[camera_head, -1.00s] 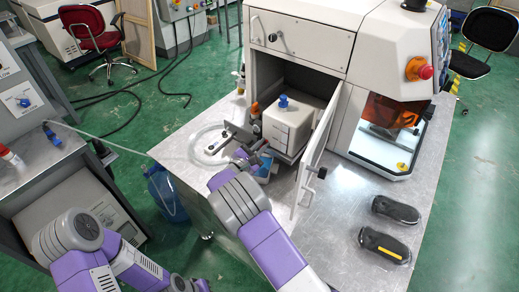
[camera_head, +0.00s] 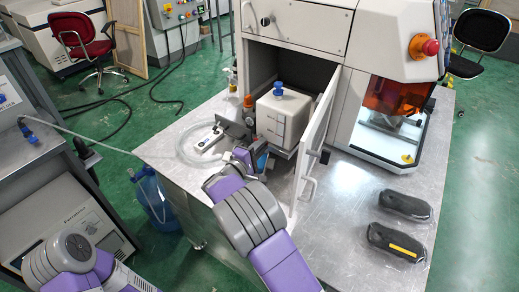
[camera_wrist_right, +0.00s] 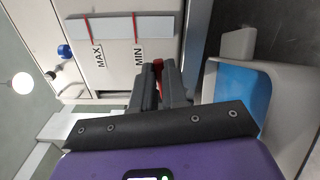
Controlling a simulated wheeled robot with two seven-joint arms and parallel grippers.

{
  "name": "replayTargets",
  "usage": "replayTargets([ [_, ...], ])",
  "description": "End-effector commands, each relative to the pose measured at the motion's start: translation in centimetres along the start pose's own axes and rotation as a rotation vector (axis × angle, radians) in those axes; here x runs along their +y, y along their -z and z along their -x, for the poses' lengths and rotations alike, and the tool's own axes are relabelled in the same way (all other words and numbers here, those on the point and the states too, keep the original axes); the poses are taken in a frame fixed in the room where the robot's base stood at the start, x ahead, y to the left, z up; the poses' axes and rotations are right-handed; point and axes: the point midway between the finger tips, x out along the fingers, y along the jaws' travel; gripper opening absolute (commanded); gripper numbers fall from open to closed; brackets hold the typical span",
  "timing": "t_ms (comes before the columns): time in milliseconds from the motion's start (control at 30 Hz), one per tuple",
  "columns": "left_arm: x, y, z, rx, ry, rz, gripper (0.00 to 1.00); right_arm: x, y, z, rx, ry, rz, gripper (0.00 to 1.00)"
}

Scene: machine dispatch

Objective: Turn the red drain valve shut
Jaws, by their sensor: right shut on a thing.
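The red drain valve (camera_wrist_right: 158,67) shows only as a small red piece between the fingertips of my right gripper (camera_wrist_right: 160,82) in the right wrist view. The fingers are shut on it and hide most of it, so its turn angle cannot be told. It sits at the lower end of a white tank (camera_wrist_right: 100,70) with MAX and MIN marks. In the head view, my right gripper (camera_head: 245,155) is low at the front of the white tank (camera_head: 284,118) with a blue cap (camera_head: 278,87). The valve is hidden there. My left gripper is out of view.
The tank stands in the machine's open compartment; its open door (camera_head: 318,135) is just right of my right arm. A blue-lined tray (camera_wrist_right: 240,88) is beside the gripper. A coiled clear hose (camera_head: 195,143) lies left. Two dark objects (camera_head: 405,206) lie on the metal table at right.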

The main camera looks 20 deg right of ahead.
Motion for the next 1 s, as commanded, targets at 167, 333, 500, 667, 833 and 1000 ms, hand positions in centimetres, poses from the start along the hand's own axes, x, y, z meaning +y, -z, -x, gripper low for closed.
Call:
replayTargets([
  [167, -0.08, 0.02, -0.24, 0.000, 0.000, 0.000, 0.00, -0.46, 0.05, 0.01, 0.002, 0.002, -0.099, 0.00],
  [333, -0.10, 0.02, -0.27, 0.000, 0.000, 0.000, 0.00, -0.63, 0.08, 0.01, 0.002, 0.002, -0.160, 0.00],
  [500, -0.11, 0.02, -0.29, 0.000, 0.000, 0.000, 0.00, -0.71, 0.11, 0.01, 0.002, 0.001, -0.189, 0.00],
  [667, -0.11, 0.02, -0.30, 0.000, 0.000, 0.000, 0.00, -0.72, 0.13, 0.02, 0.002, 0.001, -0.197, 0.00],
  [833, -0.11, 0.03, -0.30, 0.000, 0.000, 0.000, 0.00, -0.72, 0.13, 0.02, 0.002, 0.001, -0.198, 0.00],
  [1000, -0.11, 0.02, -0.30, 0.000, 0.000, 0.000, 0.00, -0.71, 0.13, 0.03, 0.002, 0.001, -0.198, 0.22],
])
